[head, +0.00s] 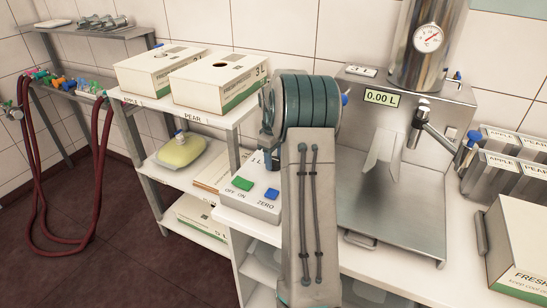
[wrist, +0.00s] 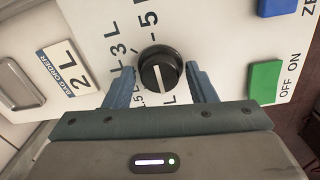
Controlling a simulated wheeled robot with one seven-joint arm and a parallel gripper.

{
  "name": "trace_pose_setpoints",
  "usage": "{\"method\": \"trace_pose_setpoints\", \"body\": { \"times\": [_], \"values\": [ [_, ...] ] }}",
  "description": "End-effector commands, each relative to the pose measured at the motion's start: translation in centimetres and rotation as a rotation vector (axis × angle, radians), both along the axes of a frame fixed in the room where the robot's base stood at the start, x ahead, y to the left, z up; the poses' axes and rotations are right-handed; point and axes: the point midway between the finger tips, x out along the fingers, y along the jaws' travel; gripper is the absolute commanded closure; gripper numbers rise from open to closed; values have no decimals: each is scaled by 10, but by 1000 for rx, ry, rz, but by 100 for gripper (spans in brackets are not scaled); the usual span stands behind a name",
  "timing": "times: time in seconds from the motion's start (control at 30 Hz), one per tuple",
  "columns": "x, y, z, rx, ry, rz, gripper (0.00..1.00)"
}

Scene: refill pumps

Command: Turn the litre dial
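The litre dial (wrist: 161,69) is a round black knob with a white pointer line, on a white panel (wrist: 225,40) marked with litre figures such as 3 L and 5 L. In the wrist view its white line runs toward the bottom of the picture. My gripper (wrist: 162,78) is open, with one blue finger on each side of the dial. Gaps show between the fingers and the knob. In the head view the white control box (head: 262,207) stands on the counter, and my arm hides the dial.
Green ON/OFF (wrist: 265,82) and blue ZERO (wrist: 277,7) buttons sit right of the dial. A "2 L" bag order card (wrist: 68,73) lies to its left. The display (head: 380,98) reads 0.00 L. A steel tank (head: 428,65) and tap stand right of my arm.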

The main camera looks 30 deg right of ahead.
Motion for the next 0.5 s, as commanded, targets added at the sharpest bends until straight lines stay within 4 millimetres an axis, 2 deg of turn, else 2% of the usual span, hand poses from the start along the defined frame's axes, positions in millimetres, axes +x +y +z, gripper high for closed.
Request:
{"method": "trace_pose_setpoints", "body": {
  "times": [0.33,0.5],
  "values": [
    [2,2,2,0,-4,1,41],
    [3,3,21,-1,-7,2,41]
  ]
}}
